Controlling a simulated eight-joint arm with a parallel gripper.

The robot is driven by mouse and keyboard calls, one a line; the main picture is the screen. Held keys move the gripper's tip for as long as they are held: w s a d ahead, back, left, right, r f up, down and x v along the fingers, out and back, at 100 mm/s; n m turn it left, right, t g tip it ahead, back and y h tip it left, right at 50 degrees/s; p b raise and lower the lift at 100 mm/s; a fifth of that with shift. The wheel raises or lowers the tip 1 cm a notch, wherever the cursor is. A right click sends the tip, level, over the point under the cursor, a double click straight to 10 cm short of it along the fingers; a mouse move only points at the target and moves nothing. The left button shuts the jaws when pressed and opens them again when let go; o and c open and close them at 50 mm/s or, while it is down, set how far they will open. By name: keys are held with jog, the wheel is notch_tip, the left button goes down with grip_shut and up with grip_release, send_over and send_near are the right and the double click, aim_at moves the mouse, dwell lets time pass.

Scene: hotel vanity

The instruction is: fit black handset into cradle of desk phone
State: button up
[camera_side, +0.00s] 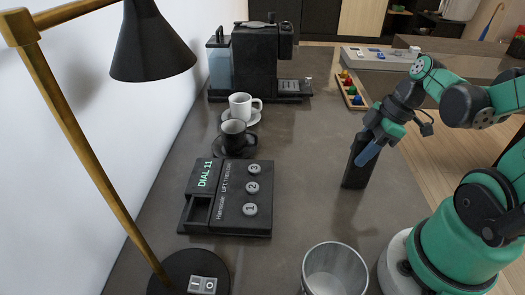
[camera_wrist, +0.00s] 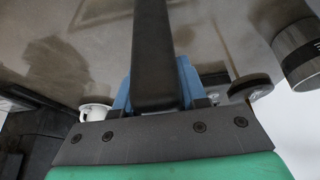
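The black handset (camera_side: 356,164) stands upright at the right side of the counter, between the blue fingers of my gripper (camera_side: 368,152). In the wrist view the handset (camera_wrist: 153,55) runs up the middle, with a blue finger close on each side, so my gripper (camera_wrist: 155,88) is shut on it. I cannot tell whether its lower end touches the counter. The black desk phone (camera_side: 232,222) lies flat to the left, apart from the handset, with numbered round buttons and "DIAL 11" text. Its cradle (camera_side: 199,211) is an empty recess along the left side.
A brass lamp with a black base (camera_side: 185,275) stands at front left, and a metal cup (camera_side: 335,270) at the front. A black cup (camera_side: 237,136), white cup (camera_side: 240,106) and coffee machine (camera_side: 262,62) stand behind the phone. The counter between phone and handset is clear.

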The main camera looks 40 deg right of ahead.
grip_shut()
jog(key=shift+r, duration=0.15)
